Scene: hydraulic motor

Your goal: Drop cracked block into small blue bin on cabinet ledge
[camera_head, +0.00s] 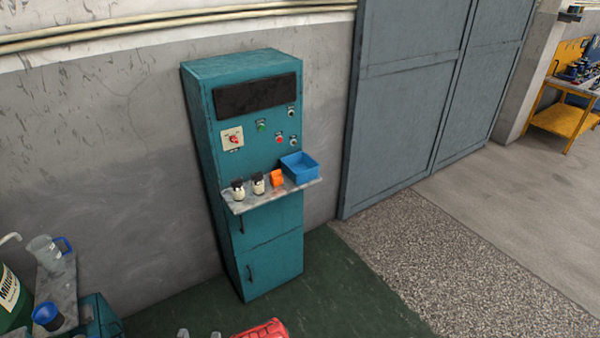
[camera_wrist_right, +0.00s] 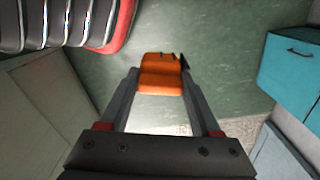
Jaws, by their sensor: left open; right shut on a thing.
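In the right wrist view, my right gripper (camera_wrist_right: 160,88) is shut on an orange block (camera_wrist_right: 160,72), with a dark notch or crack at its far edge. The held block is above the green floor and does not show in the head view. The small blue bin (camera_head: 299,167) stands on the right end of the grey ledge (camera_head: 246,206) of the teal cabinet (camera_head: 268,232). Its inside looks empty. Another orange block (camera_head: 278,180) stands on the ledge just left of the bin.
Two small dark-topped bottles (camera_head: 248,187) stand on the ledge left of the orange block. A red object (camera_head: 264,329) lies low in front of the cabinet. The floor right of the cabinet is clear.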

